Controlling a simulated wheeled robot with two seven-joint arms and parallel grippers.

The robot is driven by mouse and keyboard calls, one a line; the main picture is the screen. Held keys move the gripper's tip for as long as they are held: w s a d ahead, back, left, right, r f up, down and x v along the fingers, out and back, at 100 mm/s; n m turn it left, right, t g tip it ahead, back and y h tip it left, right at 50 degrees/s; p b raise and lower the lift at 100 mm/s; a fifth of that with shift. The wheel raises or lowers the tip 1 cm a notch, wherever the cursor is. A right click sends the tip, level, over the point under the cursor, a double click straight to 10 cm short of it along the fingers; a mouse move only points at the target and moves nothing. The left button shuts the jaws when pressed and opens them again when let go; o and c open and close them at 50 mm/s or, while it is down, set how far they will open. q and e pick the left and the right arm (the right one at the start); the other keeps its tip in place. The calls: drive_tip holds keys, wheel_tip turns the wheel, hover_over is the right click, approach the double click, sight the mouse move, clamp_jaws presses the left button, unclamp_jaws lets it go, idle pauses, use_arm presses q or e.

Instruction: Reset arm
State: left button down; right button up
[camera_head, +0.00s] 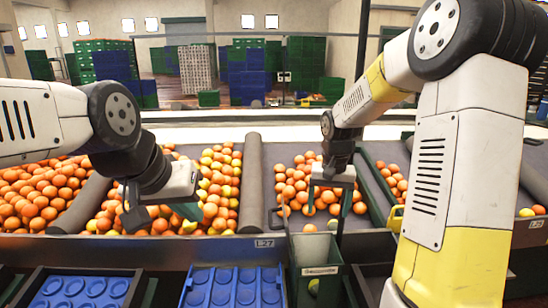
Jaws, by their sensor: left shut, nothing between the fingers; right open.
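My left gripper (165,206) hangs over the oranges (215,195) in the left-middle lane of the sorting table. It is shut with nothing held, and its fingers are partly hidden by its own body. My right gripper (327,212) points down over the front of the lane to its right. It is open, its two fingers apart, with oranges (295,185) behind and between them. Whether the fingers touch any orange I cannot tell.
Grey rollers (254,180) divide the lanes. Blue trays with round hollows (232,290) stand in front, beside a green bin (317,262) below my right gripper. A few oranges lie in the far right lane (532,211). Stacked crates (305,65) stand far back.

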drive_tip(key=s+a+r+n+t+y, duration=0.1)
drive_tip(key=s+r+t, duration=0.1)
drive_tip(key=s+r, duration=0.4)
drive_tip(key=s+a+r+n+t+y, duration=0.1)
drive_tip(key=s+r+t, duration=0.2)
drive_tip(key=s+r, duration=0.4)
drive_tip(key=s, duration=0.8)
drive_tip(key=shift+s+r+n, duration=0.15)
drive_tip(key=shift+r+n, duration=0.15)
